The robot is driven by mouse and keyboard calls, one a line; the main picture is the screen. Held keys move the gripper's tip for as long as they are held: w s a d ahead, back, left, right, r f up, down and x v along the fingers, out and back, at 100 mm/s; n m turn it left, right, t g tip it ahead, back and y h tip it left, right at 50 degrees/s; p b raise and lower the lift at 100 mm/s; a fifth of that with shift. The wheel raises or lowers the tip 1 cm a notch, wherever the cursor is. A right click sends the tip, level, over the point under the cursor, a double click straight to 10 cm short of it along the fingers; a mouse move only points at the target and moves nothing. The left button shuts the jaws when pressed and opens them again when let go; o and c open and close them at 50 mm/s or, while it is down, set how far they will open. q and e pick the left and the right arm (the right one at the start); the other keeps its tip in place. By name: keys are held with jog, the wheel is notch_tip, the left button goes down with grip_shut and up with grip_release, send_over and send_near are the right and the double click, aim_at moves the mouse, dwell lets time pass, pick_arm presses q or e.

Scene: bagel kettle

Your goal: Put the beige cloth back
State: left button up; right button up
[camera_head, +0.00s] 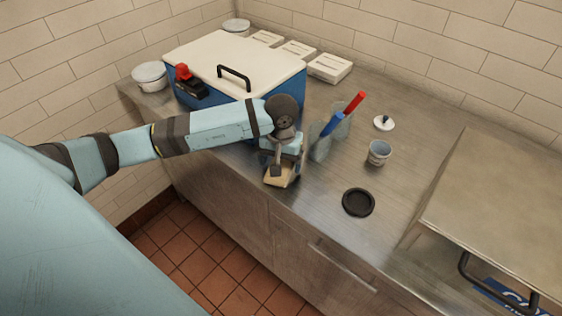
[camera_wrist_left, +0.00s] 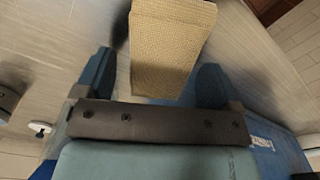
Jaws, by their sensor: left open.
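The beige cloth (camera_head: 279,181) lies folded at the front edge of the counter, partly hidden under my left gripper (camera_head: 283,168) in the head view. In the left wrist view the cloth (camera_wrist_left: 168,45) is a woven beige rectangle reaching in between the two blue fingers of my left gripper (camera_wrist_left: 153,82). The gripper is open, with a visible gap between each finger and the cloth. I cannot tell whether the cloth is touching the gripper's palm. My right gripper is not in view.
A blue cooler (camera_head: 283,92) with a white lid stands behind my left arm. Two grey holders with blue (camera_head: 333,124) and red (camera_head: 354,102) handles stand just right of the gripper. A cup (camera_head: 379,152), a black disc (camera_head: 358,202) and a metal box (camera_head: 505,205) lie further right.

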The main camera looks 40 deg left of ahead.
pick_arm(q)
notch_tip(320, 180, up, 11)
jog(key=b, duration=0.1)
jog(key=shift+r, duration=0.15)
dwell(0.4)
